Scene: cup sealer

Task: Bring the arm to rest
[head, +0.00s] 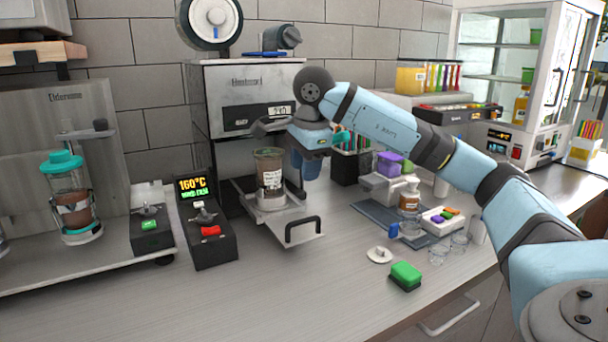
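My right arm (400,130) reaches in from the right, and its wrist is in front of the cup sealer (245,90). My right gripper (268,127) points left, a little above a filled cup (269,170). Its fingers are small and dark against the machine, so I cannot tell whether they are open or shut. The cup stands upright with a white label, in the holder of the pulled-out tray (300,215). The gripper looks apart from the cup. My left gripper is not in view.
A control box (208,235) reading 160°C stands left of the tray. A teal-lidded blender jar (70,200) is further left. A green sponge (405,275), a white lid (379,254) and clear cups (438,254) lie at right. The front left counter is clear.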

